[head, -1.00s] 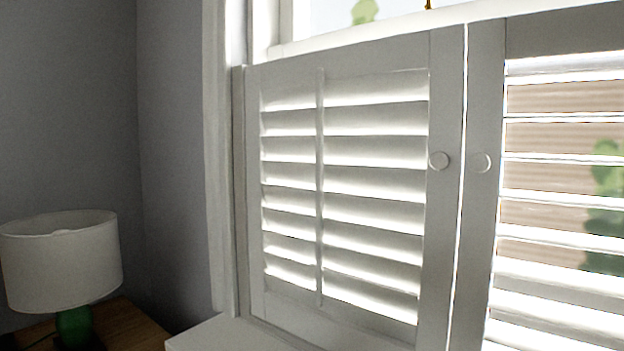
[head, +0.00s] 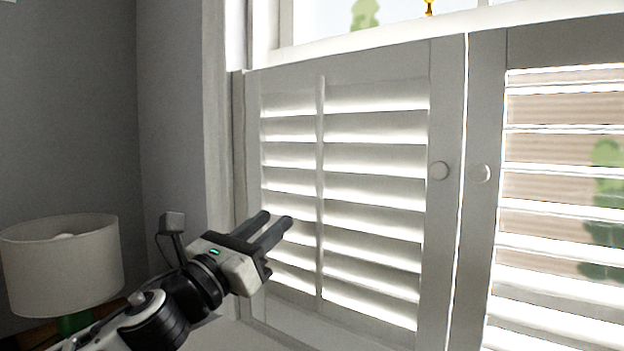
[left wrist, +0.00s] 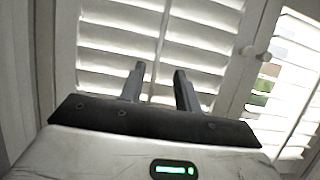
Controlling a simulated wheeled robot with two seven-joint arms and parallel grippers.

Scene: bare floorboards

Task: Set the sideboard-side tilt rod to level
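The sideboard-side tilt rod (head: 320,150) is a thin pale upright bar on the left shutter panel (head: 440,110), left of its middle. The slats there are tilted, showing bright bands and no view outside. My left gripper (head: 278,217) is in front of this panel's lower left, its fingers apart and empty, left of the rod and apparently short of it. In the left wrist view the rod (left wrist: 164,32) runs down toward the gap between the open fingers (left wrist: 159,70); its lower part is hard to make out. My right gripper is not in view.
The right shutter panel (head: 487,90) has more open slats, with brick and greenery behind. Round knobs (head: 438,171) sit on the meeting stiles. A lamp (head: 62,262) stands at lower left on a wooden sideboard, mostly hidden. A pale sill lies below the shutters.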

